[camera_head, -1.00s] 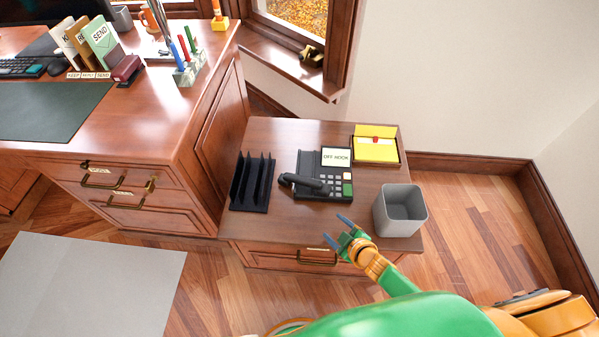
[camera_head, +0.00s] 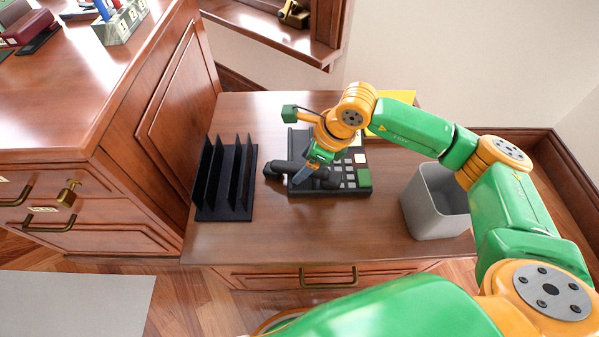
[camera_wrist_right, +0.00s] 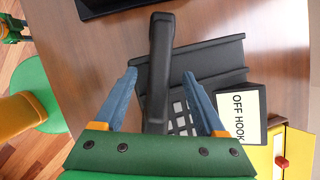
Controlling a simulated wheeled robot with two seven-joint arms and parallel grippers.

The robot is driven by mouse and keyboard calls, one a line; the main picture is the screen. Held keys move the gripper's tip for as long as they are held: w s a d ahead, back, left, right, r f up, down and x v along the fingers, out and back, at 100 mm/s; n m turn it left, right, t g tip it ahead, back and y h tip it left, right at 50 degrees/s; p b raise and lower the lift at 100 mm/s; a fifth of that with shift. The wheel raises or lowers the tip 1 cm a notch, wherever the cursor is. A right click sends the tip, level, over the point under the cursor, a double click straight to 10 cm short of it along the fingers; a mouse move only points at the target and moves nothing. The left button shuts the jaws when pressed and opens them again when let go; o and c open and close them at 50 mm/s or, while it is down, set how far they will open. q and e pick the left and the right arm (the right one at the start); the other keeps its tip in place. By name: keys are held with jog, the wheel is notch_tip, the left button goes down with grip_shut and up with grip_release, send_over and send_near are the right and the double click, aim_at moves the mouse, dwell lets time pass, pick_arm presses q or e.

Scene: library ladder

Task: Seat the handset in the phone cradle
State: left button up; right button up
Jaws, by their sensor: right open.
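The black handset (camera_head: 297,174) lies askew across the left part of the black desk phone (camera_head: 330,189) on the low side cabinet, one end sticking out past the phone's left edge. In the right wrist view the handset (camera_wrist_right: 159,65) runs between the two blue fingers, and the phone's cradle plate (camera_wrist_right: 208,62) is beside it. The phone display reads "OFF HOOK" (camera_wrist_right: 238,114). My right gripper (camera_head: 307,174) is open, its fingers on either side of the handset; contact cannot be told.
A black file rack (camera_head: 226,180) stands left of the phone, and a grey bin (camera_head: 434,203) stands to the right. Bare cabinet top lies in front of the phone.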

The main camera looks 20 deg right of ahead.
jog(key=shift+a+f, duration=0.1)
jog(key=shift+f, duration=0.15)
jog(key=shift+f+b, duration=0.25)
jog(key=shift+b, duration=0.1)
dwell(0.4)
grip_shut()
